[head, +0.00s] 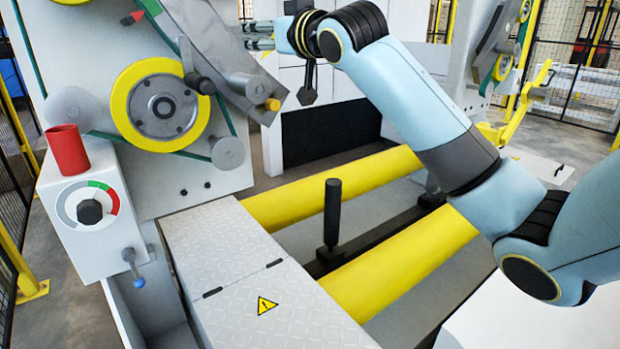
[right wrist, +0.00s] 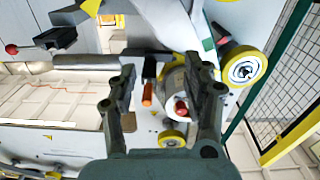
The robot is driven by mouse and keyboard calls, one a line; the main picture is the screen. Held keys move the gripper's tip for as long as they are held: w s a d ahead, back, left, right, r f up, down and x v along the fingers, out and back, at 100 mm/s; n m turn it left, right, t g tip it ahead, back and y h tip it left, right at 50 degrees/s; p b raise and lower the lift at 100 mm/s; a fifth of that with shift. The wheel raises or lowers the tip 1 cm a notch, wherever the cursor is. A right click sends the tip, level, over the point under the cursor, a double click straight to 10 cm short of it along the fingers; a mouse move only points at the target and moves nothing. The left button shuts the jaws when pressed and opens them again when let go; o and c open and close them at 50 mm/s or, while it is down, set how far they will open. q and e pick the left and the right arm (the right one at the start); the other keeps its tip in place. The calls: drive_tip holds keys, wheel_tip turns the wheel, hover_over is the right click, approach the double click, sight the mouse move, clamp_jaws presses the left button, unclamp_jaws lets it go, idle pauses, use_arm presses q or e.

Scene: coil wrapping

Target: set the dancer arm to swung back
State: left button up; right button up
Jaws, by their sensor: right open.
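My right gripper (head: 248,36) reaches in from the right, its fingers pointing left towards the machine's grey face. In the right wrist view my right gripper (right wrist: 160,64) is open, with nothing held between its fingers. The dancer arm is hard to single out. A slanted dark grey plate (head: 232,98) with an orange-ended peg (head: 273,104) is beside the yellow-rimmed wheel, below and near the gripper. In the wrist view an orange-ended peg (right wrist: 147,95) and a red-ended peg (right wrist: 181,107) show between the fingers, beyond them. My left gripper is out of view.
The yellow-rimmed wheel (head: 158,104) is on the machine face. A dial box (head: 92,212) with a red cylinder (head: 68,150) stands at left. A black upright post (head: 332,210) rises between yellow rollers (head: 340,187). A tread-plate cover (head: 225,245) lies in front.

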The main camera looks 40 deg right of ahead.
drive_tip(key=s+f+g, duration=0.2)
drive_tip(key=s+f, duration=0.1)
drive_tip(key=f, duration=1.1)
drive_tip(key=s+d+f+g+b, duration=0.1)
drive_tip(key=s+f+g, duration=0.2)
drive_tip(key=f, duration=1.1)
drive_tip(key=s+d+f+g+b, duration=0.1)
drive_tip(key=s+f+g, duration=0.1)
drive_tip(key=f, duration=1.3)
drive_tip(key=shift+s+m+g+h, duration=0.3)
drive_tip(key=shift+s+g+h, duration=0.1)
drive_tip(key=shift+s, duration=0.15)
drive_tip(key=s+a+f+g, duration=0.2)
drive_tip(key=s+f+g, duration=0.2)
drive_tip(key=s+f, duration=1.1)
drive_tip(key=s+a+f+g, duration=0.2)
drive_tip(key=s+f+g, duration=0.1)
drive_tip(key=s+f, duration=1.2)
drive_tip(key=s+a+f+g, duration=0.1)
drive_tip(key=s+f, duration=0.1)
drive_tip(key=s, duration=0.8)
drive_tip(key=s+a+f+g+y, duration=0.1)
drive_tip(key=s, duration=1)
drive_tip(key=shift+a+f+n, duration=0.25)
drive_tip(key=shift+f+n, duration=0.1)
drive_tip(key=shift+n, duration=0.05)
